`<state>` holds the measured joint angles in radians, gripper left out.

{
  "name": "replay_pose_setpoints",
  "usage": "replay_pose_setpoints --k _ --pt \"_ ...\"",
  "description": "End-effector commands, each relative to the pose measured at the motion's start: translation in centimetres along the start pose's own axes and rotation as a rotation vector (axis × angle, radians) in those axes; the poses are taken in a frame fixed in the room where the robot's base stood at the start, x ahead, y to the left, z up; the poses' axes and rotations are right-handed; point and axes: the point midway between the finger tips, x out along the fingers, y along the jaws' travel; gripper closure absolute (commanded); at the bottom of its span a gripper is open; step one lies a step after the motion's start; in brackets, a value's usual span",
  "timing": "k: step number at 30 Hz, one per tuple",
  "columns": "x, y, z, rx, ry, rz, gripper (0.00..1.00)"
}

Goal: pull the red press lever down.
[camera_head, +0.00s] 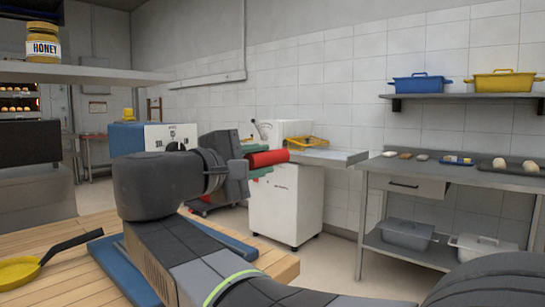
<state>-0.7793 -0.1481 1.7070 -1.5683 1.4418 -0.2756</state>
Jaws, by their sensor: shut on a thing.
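The red lever (268,158) shows as a short red bar near the middle of the view, tilted slightly up to the right. My gripper (255,161) is shut on it, with one green finger above the bar and one below. The red end sticks out to the right of the fingers. The gripper's dark body hides the left part of the bar. A white cabinet machine (285,205) stands behind it; where the lever joins a machine cannot be seen.
A wooden table (88,232) with a yellow pan (18,272) is at the lower left. A steel bench (450,178) with trays stands at right. A shelf (85,75) with a honey jar (43,44) is upper left. Floor shows between the cabinet and bench.

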Motion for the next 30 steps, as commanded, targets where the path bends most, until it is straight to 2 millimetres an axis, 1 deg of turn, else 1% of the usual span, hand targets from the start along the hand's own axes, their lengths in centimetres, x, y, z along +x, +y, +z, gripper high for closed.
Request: replay_pose_setpoints --k 1,6,9,26,27,29,30 --pt "0.0 -1.2 -0.3 -0.006 -0.001 -0.001 1.00" --pt "0.0 -2.5 -0.9 -0.009 -0.001 -0.001 1.00" --pt "0.0 -3.0 -1.2 -0.009 -0.001 -0.001 1.00" --pt "0.0 -3.7 -1.6 -0.015 0.002 -0.006 1.00" --pt "0.0 -3.7 -1.6 -0.016 0.001 -0.005 0.67" --pt "0.0 -3.7 -1.6 -0.015 0.002 -0.005 0.55" --pt "0.0 -3.6 -1.6 -0.015 0.002 -0.004 0.51"
